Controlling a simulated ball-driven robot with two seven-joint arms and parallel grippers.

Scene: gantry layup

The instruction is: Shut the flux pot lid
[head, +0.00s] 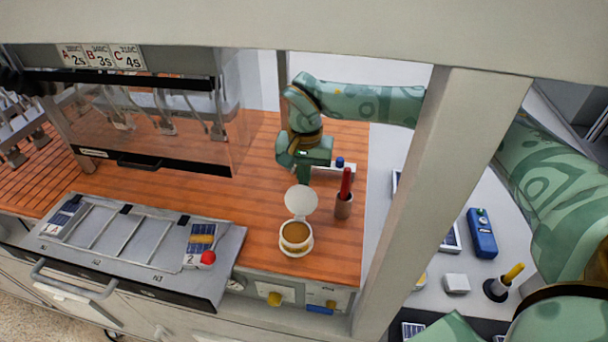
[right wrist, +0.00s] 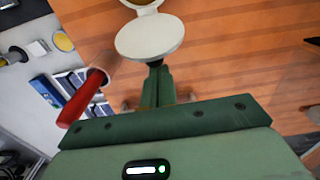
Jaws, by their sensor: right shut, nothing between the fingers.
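The flux pot (head: 296,237) is a cream cup with tan contents, standing near the front edge of the wooden bench. Its round cream lid (head: 301,200) is open, raised at the back of the pot. My right gripper (head: 304,180) is shut and empty, pointing down just behind the lid. In the right wrist view the lid (right wrist: 150,38) lies just beyond the closed fingertips (right wrist: 155,64), and part of the pot (right wrist: 142,4) shows at the top edge. I cannot tell whether the fingertips touch the lid. My left gripper is not in view.
A cup with a red-handled tool (head: 345,195) stands close to the right of the lid; the red handle (right wrist: 82,98) also shows in the right wrist view. A metal tray frame (head: 130,243) lies left. A grey post (head: 430,200) rises at right. Bench left of the pot is clear.

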